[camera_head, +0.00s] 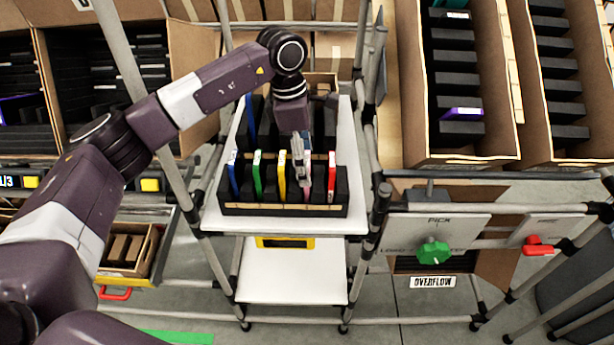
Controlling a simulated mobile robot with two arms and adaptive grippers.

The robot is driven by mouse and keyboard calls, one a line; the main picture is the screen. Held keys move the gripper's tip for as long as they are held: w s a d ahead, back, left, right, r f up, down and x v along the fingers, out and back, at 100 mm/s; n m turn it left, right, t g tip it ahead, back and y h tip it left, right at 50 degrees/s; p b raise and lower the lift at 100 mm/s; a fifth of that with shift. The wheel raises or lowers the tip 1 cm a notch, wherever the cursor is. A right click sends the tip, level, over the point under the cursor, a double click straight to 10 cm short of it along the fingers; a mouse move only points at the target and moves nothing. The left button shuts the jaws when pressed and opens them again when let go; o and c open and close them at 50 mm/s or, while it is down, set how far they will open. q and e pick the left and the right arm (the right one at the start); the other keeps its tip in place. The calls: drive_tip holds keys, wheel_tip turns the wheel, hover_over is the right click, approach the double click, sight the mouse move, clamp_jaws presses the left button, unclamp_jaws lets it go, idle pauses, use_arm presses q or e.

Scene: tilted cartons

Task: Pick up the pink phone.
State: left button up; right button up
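The pink phone (306,180) stands upright in a slot of the black foam rack (285,209) on the white shelf. It is between a yellow phone and a red phone, and is partly hidden by my gripper. My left gripper (301,170) points down at the pink phone, with its fingers right at the phone's upper part. The fingers are small and overlap the phone, so I cannot tell whether they are shut on it. My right gripper is not in view.
Blue (233,177), green (257,175), yellow (282,177) and red (331,178) phones stand close by in the same row. Another blue phone (250,118) stands behind. Metal shelf posts flank the rack. Cartons with black dividers (461,161) stand at right. The lower white shelf (290,275) is mostly clear.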

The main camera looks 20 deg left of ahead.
use_arm(q)
drive_tip(key=f, duration=0.3)
drive_tip(key=shift+w+d+f+p, duration=0.2)
drive_tip(key=shift+f+p, duration=0.15)
drive_tip(key=shift+p, duration=0.05)
drive_tip(key=c, duration=1)
drive_tip(key=shift+c, duration=0.8)
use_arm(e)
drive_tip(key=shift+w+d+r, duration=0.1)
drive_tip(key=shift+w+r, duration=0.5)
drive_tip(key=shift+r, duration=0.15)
use_arm(q)
drive_tip(key=shift+r, duration=0.1)
